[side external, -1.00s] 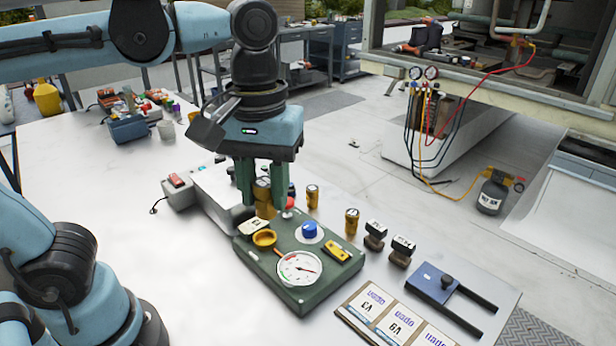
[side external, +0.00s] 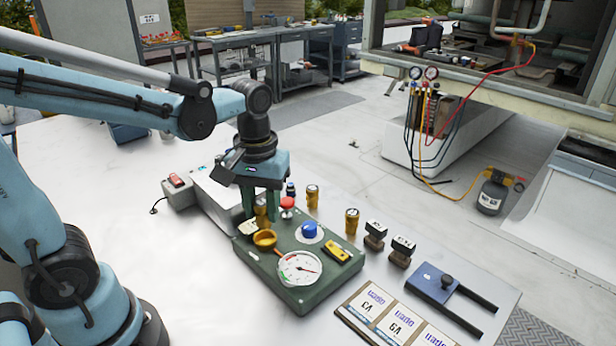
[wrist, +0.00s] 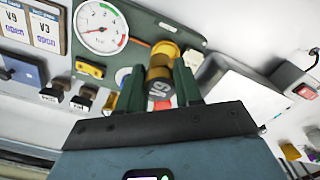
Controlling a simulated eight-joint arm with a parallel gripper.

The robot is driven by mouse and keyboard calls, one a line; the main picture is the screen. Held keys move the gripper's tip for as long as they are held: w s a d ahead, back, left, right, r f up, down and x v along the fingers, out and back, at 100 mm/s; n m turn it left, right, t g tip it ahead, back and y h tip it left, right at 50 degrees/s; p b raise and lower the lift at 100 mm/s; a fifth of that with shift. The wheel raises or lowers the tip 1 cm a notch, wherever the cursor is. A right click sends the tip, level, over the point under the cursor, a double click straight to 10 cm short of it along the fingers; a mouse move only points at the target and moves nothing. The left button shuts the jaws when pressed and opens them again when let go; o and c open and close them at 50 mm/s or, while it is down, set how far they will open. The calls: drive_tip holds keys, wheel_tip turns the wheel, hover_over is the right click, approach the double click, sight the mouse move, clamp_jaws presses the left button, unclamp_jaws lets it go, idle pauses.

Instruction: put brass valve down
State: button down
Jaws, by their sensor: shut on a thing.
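My gripper (side external: 262,213) is over the far left corner of the green panel (side external: 318,285), its fingers pointing down. It is shut on a brass valve (side external: 261,212), which has a dark band and a label. In the wrist view the held valve (wrist: 160,72) is between the green fingers (wrist: 160,92). A round gold fitting (side external: 265,239) on the panel is close in front of the valve in the side view. Whether the valve's lower end touches anything is hidden. Two other brass valves (side external: 312,196) and (side external: 352,220) stand upright on the table behind the panel.
A white box (side external: 215,190) is on the left. Dark tagged blocks (side external: 375,235), cards (side external: 385,315) and a blue tool (side external: 445,285) are on the right.

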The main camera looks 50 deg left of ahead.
sight(263, 224)
drive_tip(key=shift+w+a+f, duration=0.35)
drive_tip(key=shift+a+f, duration=0.05)
drive_tip(key=shift+a, duration=0.2)
drive_tip(key=shift+f, duration=2)
drive_tip(key=shift+f, duration=0.35)
drive_tip(key=c, duration=0.8)
unclamp_jaws()
drive_tip(key=shift+o, duration=0.2)
